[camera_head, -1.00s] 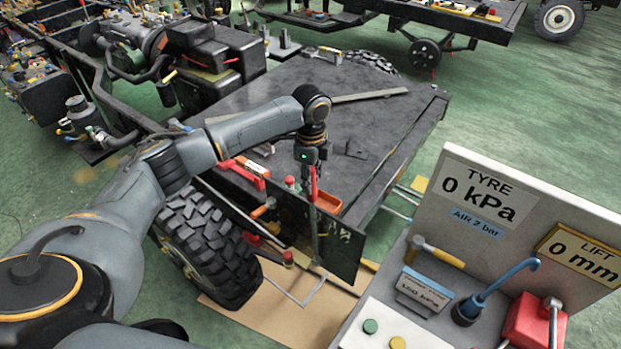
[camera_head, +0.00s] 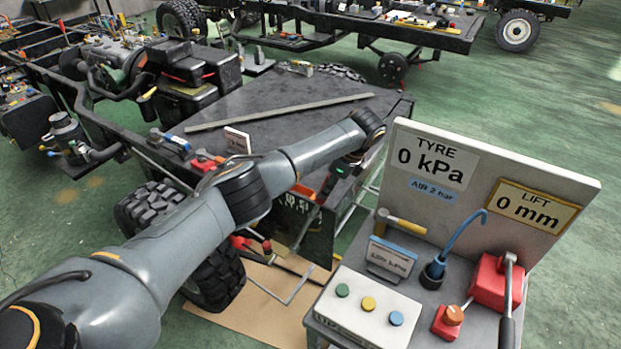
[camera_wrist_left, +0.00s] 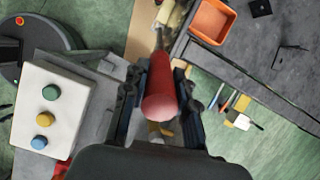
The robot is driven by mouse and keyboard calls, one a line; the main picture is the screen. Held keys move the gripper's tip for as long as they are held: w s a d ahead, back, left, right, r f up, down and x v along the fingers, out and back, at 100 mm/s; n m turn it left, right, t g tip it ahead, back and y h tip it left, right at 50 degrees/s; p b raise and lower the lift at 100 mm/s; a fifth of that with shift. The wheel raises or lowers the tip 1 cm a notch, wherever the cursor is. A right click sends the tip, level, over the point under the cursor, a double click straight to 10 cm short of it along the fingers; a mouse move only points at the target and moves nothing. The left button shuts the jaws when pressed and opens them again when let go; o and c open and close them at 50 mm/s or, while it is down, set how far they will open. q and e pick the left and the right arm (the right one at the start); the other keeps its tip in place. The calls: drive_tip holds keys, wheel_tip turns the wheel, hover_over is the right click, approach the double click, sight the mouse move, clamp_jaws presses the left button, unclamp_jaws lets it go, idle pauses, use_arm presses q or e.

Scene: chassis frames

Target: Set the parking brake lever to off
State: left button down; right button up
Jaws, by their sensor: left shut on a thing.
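The parking brake lever shows best in the left wrist view as a thick red grip (camera_wrist_left: 163,92) with a thin metal rod running up from it. My left gripper (camera_wrist_left: 160,112) has its two dark fingers on either side of the red grip, shut on it. In the head view my left gripper (camera_head: 332,184) is low beside the near right corner of the black chassis deck. The lever is mostly hidden there behind my arm and gripper. Its base and any off marking cannot be made out. My right gripper is in neither view.
A grey cart (camera_head: 425,297) at the right carries a button box (camera_head: 362,310), a hammer (camera_head: 402,222), a red jack unit (camera_head: 490,280) and a sign panel (camera_head: 560,190). A black tyre (camera_head: 218,280) is below my arm. An orange tray (camera_wrist_left: 212,20) lies on the deck.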

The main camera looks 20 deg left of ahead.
use_arm(q)
drive_tip(key=shift+s+d+f+y, duration=0.1)
drive_tip(key=shift+d+f+y, duration=0.1)
drive_tip(key=shift+d, duration=0.3)
drive_tip(key=shift+s+d+f+y, duration=0.1)
drive_tip(key=shift+d+f, duration=0.05)
drive_tip(key=shift+d, duration=0.3)
drive_tip(key=c, duration=1.2)
unclamp_jaws()
drive_tip(key=shift+d, duration=0.1)
drive_tip(key=shift+o, duration=0.7)
drive_tip(key=shift+d, duration=0.1)
drive_tip(key=v, duration=1.2)
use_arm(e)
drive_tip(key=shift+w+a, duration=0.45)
use_arm(q)
drive_tip(key=shift+s, duration=0.1)
